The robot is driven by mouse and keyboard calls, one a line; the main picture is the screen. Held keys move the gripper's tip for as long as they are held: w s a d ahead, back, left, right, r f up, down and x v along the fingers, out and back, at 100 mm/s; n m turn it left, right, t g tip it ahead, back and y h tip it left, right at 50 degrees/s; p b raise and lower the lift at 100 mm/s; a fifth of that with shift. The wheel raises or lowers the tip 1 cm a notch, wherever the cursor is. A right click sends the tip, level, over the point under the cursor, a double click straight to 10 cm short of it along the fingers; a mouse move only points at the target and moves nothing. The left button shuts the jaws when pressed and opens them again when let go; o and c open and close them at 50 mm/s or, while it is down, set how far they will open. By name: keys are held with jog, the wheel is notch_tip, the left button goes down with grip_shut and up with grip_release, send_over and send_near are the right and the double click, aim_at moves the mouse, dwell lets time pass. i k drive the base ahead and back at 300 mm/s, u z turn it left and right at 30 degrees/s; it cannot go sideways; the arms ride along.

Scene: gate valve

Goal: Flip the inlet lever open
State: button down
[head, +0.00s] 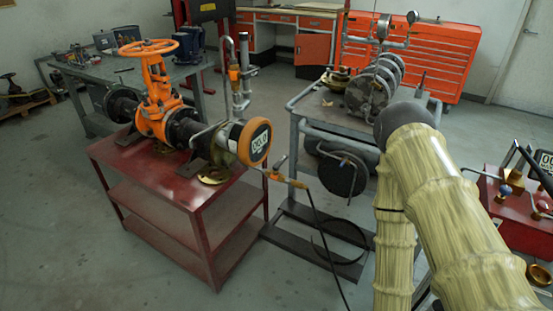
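An orange gate valve (153,95) with a round handwheel (148,47) sits on dark pipe on a red bench. At the pipe's right end is a round gauge with an orange rim (254,142) and a lit display. Below and right of it, a small fitting with an orange body (274,174) joins a black hose; a short lever-like handle (281,162) sticks up from it. I cannot tell for certain whether this is the inlet lever, or its exact angle. My sleeved arm fills the lower right, well apart from it; my gripper is not in view.
The red bench (140,165) has open shelves. A grey metal cart (330,120) with a compressor stands right of it, and the black hose (325,240) hangs to the floor between them. Red equipment (510,205) stands at far right. Floor in front of the bench is clear.

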aim_at(276, 166)
jog(key=k, duration=0.9)
jog(key=z, duration=0.55)
jog(key=i, duration=1.4)
jog(key=u, duration=1.3)
